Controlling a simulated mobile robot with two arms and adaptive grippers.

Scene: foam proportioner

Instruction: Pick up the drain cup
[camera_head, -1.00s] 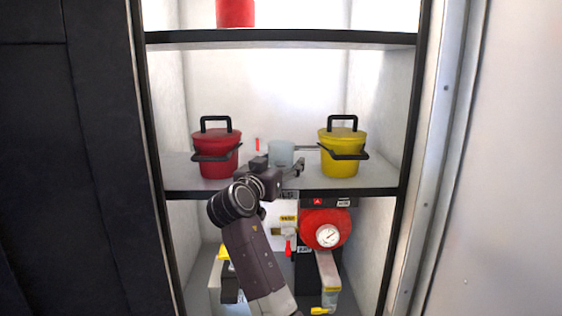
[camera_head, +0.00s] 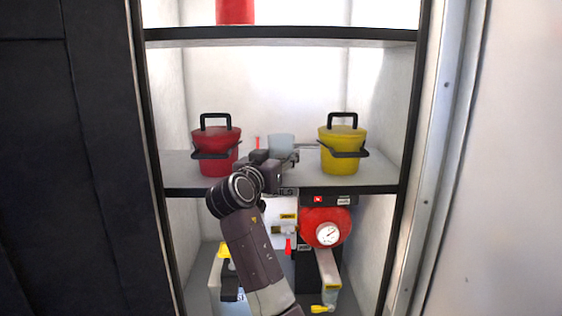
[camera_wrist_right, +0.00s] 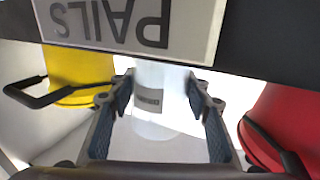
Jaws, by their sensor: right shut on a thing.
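The drain cup (camera_head: 281,142) is a small pale, translucent cup at the middle shelf, between the two pails. In the right wrist view the cup (camera_wrist_right: 153,105) stands between the two finger pads and carries a small grey label. My right gripper (camera_head: 280,158) is shut on the cup; its finger pads also show on both sides of it in the right wrist view (camera_wrist_right: 160,100). My own wrist hides the cup's lower part in the head view, so I cannot tell whether it touches the shelf. My left gripper is not in view.
A red pail (camera_head: 215,150) stands left of the cup and a yellow pail (camera_head: 343,150) right of it, both with black handles. The shelf's dark front edge (camera_head: 370,192) runs below. A red gauge unit (camera_head: 325,228) sits beneath. A red object (camera_head: 235,12) stands on the upper shelf.

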